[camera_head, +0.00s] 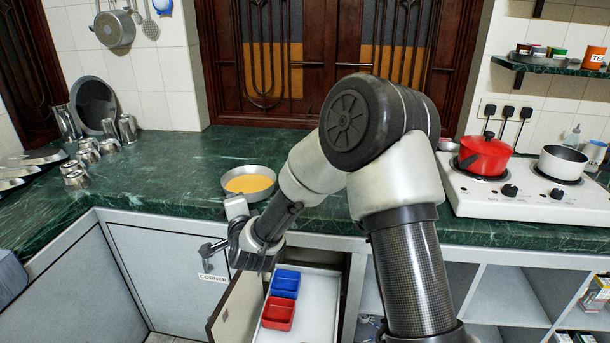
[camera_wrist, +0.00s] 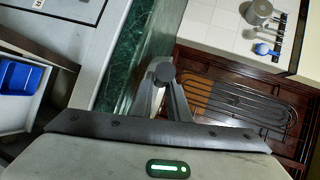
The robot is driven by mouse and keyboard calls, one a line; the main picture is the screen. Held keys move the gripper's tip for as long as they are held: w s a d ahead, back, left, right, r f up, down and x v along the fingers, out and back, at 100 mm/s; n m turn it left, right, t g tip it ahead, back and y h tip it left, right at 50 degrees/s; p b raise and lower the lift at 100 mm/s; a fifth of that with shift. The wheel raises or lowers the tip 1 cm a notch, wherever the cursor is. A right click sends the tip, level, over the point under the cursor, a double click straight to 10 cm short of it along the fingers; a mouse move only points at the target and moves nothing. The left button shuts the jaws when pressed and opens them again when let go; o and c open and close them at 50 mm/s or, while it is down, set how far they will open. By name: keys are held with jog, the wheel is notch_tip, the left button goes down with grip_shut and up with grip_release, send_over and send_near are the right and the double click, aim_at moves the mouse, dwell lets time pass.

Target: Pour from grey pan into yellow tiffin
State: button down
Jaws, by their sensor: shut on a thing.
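A round grey pan (camera_head: 249,190) with yellow-orange contents sits upright on the green counter, near its front edge. My gripper (camera_head: 210,250) is in front of the counter, below and left of the pan, and points left. In the wrist view, my gripper (camera_wrist: 165,82) is shut on a small dark grey round-ended piece (camera_wrist: 163,72); I cannot tell what it belongs to. I see no yellow tiffin. An open drawer (camera_head: 318,305) holds a blue container (camera_head: 285,283) and a red container (camera_head: 278,313); the blue one also shows in the wrist view (camera_wrist: 18,77).
A white stove (camera_head: 530,200) at the right bears a red pot (camera_head: 485,155) and a white pan (camera_head: 563,162). Steel cups (camera_head: 88,157) and a leaning plate (camera_head: 94,105) stand at the back left.

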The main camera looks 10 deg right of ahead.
jog(key=shift+r, duration=0.2)
jog(key=w+d+r+m+y+p, duration=0.1)
jog(key=d+r+m+p, duration=0.2)
jog(key=d+r+p, duration=0.2)
jog(key=shift+w+d+r+m+p, duration=0.15)
jog(key=shift+d+r+m+p, duration=0.25)
jog(key=shift+r+p, duration=1.5)
jog(key=shift+d+r+y+p, duration=0.15)
jog(key=shift+d+y+p, duration=0.15)
jog(key=shift+p, duration=0.4)
jog(key=shift+w+d+r+m+p, duration=0.15)
jog(key=shift+d+r+m+p, duration=0.35)
jog(key=shift+r+p, duration=0.2)
jog(key=shift+d, duration=0.1)
